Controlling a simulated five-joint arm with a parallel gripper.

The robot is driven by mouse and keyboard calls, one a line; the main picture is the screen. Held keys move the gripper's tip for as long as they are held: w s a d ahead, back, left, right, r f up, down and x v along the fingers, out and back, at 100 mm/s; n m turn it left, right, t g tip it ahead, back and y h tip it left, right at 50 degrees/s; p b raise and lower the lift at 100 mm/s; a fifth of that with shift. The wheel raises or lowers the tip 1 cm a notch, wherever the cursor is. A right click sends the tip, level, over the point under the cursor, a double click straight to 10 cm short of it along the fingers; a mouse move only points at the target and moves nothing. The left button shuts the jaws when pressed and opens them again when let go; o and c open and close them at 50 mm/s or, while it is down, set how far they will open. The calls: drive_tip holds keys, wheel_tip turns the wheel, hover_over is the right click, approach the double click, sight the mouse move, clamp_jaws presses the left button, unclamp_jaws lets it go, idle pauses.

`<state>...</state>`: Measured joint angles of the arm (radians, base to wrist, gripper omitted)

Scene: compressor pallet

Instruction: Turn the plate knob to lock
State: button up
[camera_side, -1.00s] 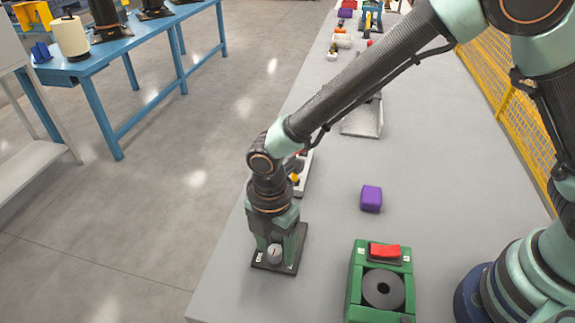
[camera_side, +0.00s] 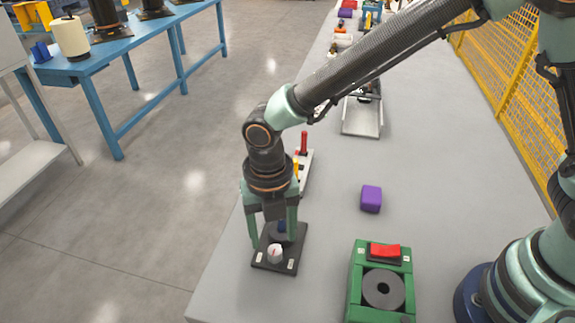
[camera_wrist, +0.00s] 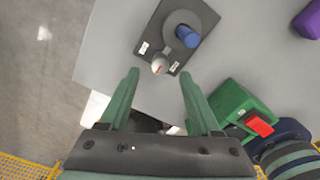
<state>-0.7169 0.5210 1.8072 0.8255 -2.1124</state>
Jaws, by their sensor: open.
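A black plate (camera_side: 268,262) lies on the grey table near its left edge. It carries a white knob (camera_side: 275,253) with a red mark, between two small white labels too small to read. Behind the knob a blue peg (camera_side: 282,228) stands on a grey disc. My gripper (camera_side: 272,236) is above the plate, pointing down, fingers spread and empty. In the wrist view, the knob (camera_wrist: 159,66) shows between and just beyond my fingertips (camera_wrist: 159,74), and the blue peg (camera_wrist: 187,37) is farther off to the right. I see no finger touching the knob.
A green fixture (camera_side: 355,285) with a red switch (camera_side: 385,251) stands right of the plate. A purple block (camera_side: 371,198) lies behind it. A white stand with a red and a yellow peg (camera_side: 304,160) is close behind my gripper. The table between is clear.

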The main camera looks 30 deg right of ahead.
wheel_tip(320, 180, up, 8)
drive_tip(key=d+r+m+t, duration=0.1)
drive_tip(key=d+r+m, duration=0.2)
drive_tip(key=d+m, duration=0.4)
drive_tip(key=d+r+m+t, duration=0.2)
drive_tip(key=d+r+m, duration=0.1)
drive_tip(key=d+m, duration=0.5)
drive_tip(key=d+r+m+t+y, duration=0.1)
drive_tip(key=d+r+m, duration=0.2)
drive_tip(key=d+m, duration=0.4)
drive_tip(key=shift+s+d+r+m, duration=0.25)
drive_tip(key=shift+s+r+m, duration=0.1)
drive_tip(key=shift+m, duration=1.05)
drive_tip(key=n+g, duration=0.4)
drive_tip(key=n, duration=0.9)
hover_over(275, 250)
wheel_tip(275, 250, down, 11)
drive_tip(key=shift+h, duration=0.3)
wheel_tip(275, 250, down, 11)
drive_tip(key=shift+r, duration=0.15)
drive_tip(key=shift+c, duration=0.3)
